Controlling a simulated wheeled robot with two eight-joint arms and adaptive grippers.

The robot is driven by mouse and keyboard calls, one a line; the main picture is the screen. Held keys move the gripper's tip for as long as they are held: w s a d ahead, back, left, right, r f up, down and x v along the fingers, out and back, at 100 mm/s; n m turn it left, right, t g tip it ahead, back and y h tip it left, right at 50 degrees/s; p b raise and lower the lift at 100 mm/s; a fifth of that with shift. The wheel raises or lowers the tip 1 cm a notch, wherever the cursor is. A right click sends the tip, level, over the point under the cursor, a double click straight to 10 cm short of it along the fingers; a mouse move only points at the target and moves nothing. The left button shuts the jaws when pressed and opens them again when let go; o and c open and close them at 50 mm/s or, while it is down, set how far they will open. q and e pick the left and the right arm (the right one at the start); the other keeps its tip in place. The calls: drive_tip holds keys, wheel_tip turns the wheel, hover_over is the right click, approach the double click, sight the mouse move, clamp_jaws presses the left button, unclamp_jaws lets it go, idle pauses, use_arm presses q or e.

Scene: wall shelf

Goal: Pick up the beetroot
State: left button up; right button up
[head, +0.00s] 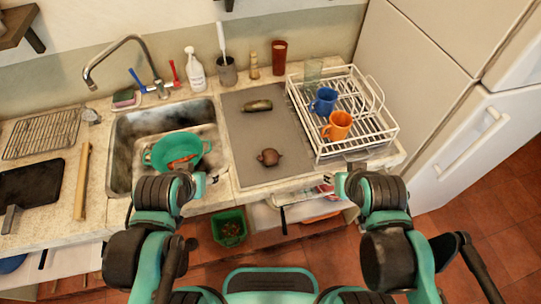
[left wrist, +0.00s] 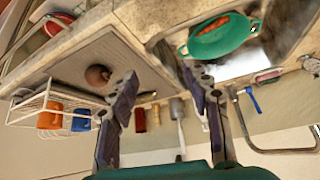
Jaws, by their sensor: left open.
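The beetroot (head: 268,157) is a small, dark reddish-brown round thing. It lies on the grey mat (head: 242,165) on the counter, near the front edge. It also shows in the left wrist view (left wrist: 97,75), left of the fingers. My left gripper (head: 207,183) is open and empty at the counter's front edge, left of the beetroot and apart from it. Its two spread fingers show in the left wrist view (left wrist: 159,72). My right gripper (head: 335,181) is at the front edge, right of the beetroot and apart from it; its finger opening is unclear.
A green colander (head: 160,146) with orange food sits in the sink (head: 121,157), close to my left gripper. A dark green vegetable (head: 257,105) lies farther back on the mat. A white dish rack (head: 323,157) with a blue mug (head: 323,101) and an orange mug (head: 338,126) stands right.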

use_arm(q)
drive_tip(key=o, duration=0.6)
drive_tip(key=shift+w+d, duration=0.1)
drive_tip(key=m+g+h+p, duration=0.4)
drive_tip(key=m, duration=1.2)
hover_over(266, 155)
drive_tip(key=s+a, duration=0.1)
wheel_tip(266, 155, down, 5)
drive_tip(key=shift+r, duration=0.2)
drive_tip(key=b+x, duration=0.1)
drive_tip(key=x, duration=0.1)
drive_tip(key=b+x, duration=0.1)
drive_tip(key=x, duration=0.1)
drive_tip(key=a+b+x, duration=0.1)
drive_tip(key=x, duration=0.1)
drive_tip(key=shift+s+d+f, duration=0.15)
drive_tip(key=shift+s+f, duration=0.05)
drive_tip(key=shift+f, duration=0.3)
drive_tip(key=shift+w+d+f, duration=0.1)
drive_tip(key=shift+d+f, duration=0.05)
drive_tip(key=shift+f, duration=0.05)
